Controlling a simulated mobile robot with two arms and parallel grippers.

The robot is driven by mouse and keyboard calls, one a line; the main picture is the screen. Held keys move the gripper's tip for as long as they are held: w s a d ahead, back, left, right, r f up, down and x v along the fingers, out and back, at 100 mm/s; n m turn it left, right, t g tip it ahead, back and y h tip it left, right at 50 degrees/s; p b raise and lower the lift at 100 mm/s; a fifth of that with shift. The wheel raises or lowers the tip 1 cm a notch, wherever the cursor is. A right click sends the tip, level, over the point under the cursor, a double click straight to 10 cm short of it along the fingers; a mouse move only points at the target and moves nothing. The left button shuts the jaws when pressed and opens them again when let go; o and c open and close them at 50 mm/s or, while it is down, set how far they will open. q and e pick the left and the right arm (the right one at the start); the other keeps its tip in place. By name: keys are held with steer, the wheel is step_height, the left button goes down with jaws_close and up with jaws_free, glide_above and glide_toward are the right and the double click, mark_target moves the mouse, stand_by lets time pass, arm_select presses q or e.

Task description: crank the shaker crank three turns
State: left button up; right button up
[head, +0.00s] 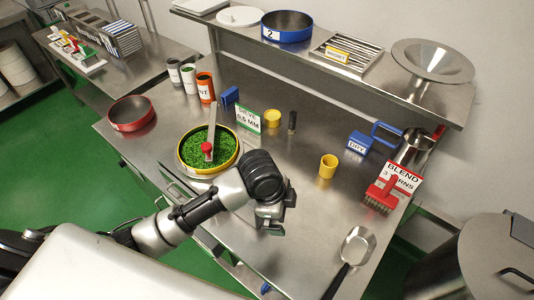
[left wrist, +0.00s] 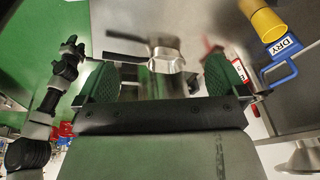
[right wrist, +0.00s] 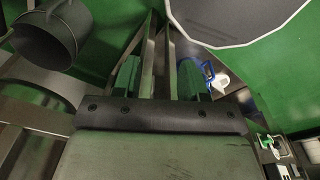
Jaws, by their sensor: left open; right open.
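A grey bar with a red knob (head: 207,147), which looks like a crank, lies over a yellow-rimmed sieve (head: 238,157) filled with green leaf bits. A sign (head: 247,118) reading "SIEVE 0.5 MM" stands behind it. A sign (head: 402,178) reading "BLEND 3 TURNS" stands at the right, by a steel drum (head: 413,150) with a red handle (head: 438,132). My left gripper (head: 270,222) is open and empty above the table, right of and nearer than the sieve; its fingers also show in the left wrist view (left wrist: 160,75). My right gripper (right wrist: 158,77) is open and empty.
A steel scoop (head: 357,246) lies near the front right. A shelf (head: 350,75) runs along the back. Table middle is mostly clear.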

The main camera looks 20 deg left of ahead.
arm_select(q)
steer(key=w+a+r+m+y, duration=0.1)
steer(key=w+a, duration=0.1)
steer(key=w, duration=0.1)
steer(key=w+a+r+m, duration=0.1)
steer(key=w+a+m, duration=0.1)
steer(key=w, duration=0.1)
steer(key=w+a+r+m+g+y, duration=0.1)
steer(key=w+a+r+m, duration=0.1)
steer(key=w, duration=0.1)
steer(key=shift+y, duration=0.3)
steer(key=shift+w+a+r, duration=0.2)
steer(key=shift+w+a, duration=0.05)
steer(key=shift+a, duration=0.05)
step_height(320, 180, down, 8)
steer(key=shift+f, duration=0.3)
steer(key=shift+f+b, duration=0.55)
steer(key=shift+f, duration=0.3)
steer(key=c, duration=1.6)
